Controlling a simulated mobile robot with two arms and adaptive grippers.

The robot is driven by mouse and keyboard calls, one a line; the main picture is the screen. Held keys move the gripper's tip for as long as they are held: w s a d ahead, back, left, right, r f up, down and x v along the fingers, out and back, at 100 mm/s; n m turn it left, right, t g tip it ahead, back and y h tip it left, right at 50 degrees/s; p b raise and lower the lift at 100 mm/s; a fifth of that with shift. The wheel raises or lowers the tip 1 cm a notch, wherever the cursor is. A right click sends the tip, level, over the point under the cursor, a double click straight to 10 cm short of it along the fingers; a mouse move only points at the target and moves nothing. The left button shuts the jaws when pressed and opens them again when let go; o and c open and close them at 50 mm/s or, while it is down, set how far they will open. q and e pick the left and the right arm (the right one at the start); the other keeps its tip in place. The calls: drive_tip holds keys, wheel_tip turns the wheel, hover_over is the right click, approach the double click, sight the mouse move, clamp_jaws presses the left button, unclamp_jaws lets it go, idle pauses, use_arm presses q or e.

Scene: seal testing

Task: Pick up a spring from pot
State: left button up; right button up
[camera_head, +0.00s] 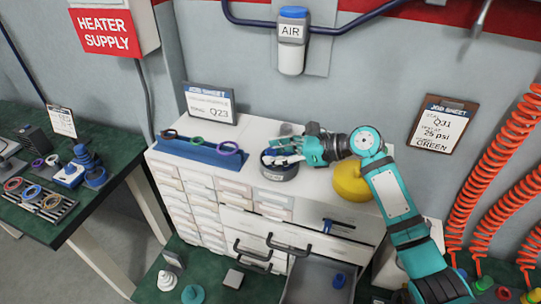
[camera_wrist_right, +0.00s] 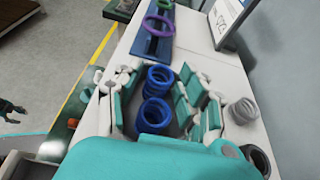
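The pot (camera_head: 279,172) is a dark round container on top of the white drawer cabinet. Blue springs (camera_wrist_right: 155,100) show in the right wrist view, inside the dark pot. My right gripper (camera_head: 294,157) is over the pot's opening, with its fingers reaching down at the rim. In the right wrist view my right gripper (camera_wrist_right: 165,105) has its fingers spread on both sides of the springs, with a gap to them. The pot's rim is mostly hidden there. A small dark shape at that view's left edge may be my left gripper (camera_wrist_right: 12,110); its state is unclear.
A blue rack (camera_head: 200,151) with several coloured rings lies left of the pot. A grey spring (camera_wrist_right: 243,111) stands beside the pot. A yellow round object (camera_head: 351,181) is to its right. A drawer (camera_head: 315,283) is open below. A job sheet (camera_head: 210,104) stands behind.

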drive_tip(key=shift+d, duration=0.1)
drive_tip(key=c, duration=0.3)
clamp_jaws()
